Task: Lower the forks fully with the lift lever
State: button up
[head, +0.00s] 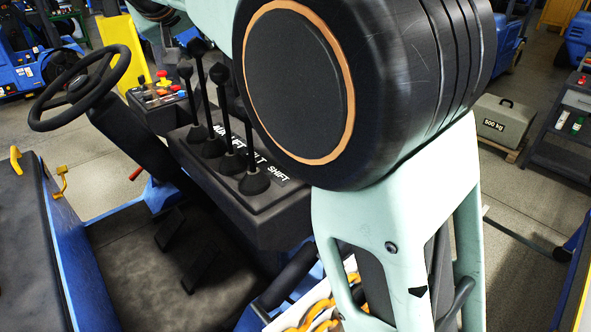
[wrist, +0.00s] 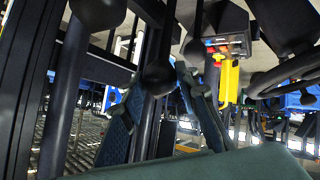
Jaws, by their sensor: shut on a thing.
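Several black levers with ball knobs rise from a dark console (head: 240,205) in the head view. White labels beside them include LIFT, TILT and SHIFT, partly covered. In the wrist view, my gripper (wrist: 160,82) has its two blue-grey fingers on either side of a black lever knob (wrist: 158,76) and is shut on it. I cannot tell for sure which label this lever bears. In the head view my arm's large round joint hides the gripper and part of the lever row. The forks cannot be made out in either view.
A steering wheel (head: 80,90) stands left of the console. A panel with red and yellow controls (head: 160,92) lies behind the levers. The seat (head: 30,245) is at the left edge.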

jog(key=shift+r, duration=0.1)
jog(key=o, duration=0.9)
jog(key=shift+o, duration=0.2)
jog(key=v, duration=1)
